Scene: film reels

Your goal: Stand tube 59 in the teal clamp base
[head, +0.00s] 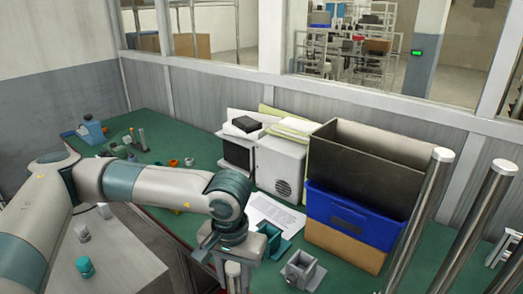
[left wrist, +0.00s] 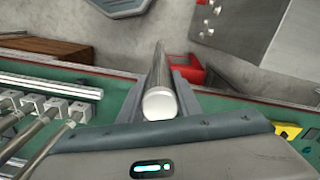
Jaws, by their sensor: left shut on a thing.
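My left gripper (head: 232,270) is at the bottom middle of the head view, near the front edge of the green table. It is shut on a shiny metal tube with a white end cap. In the left wrist view the tube (left wrist: 160,102) sits between the two fingers, its capped end toward the camera. No number on it can be read. The teal clamp base (head: 272,243) stands on the table just right of the gripper, apart from the tube. My right gripper is not in view.
A grey clamp base (head: 302,270) stands right of the teal one. A blue crate (head: 352,217) and a grey fan box (head: 280,166) stand behind. Tall white-capped tubes (head: 427,215) rise at the right. A paper sheet (head: 275,213) lies behind the teal base.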

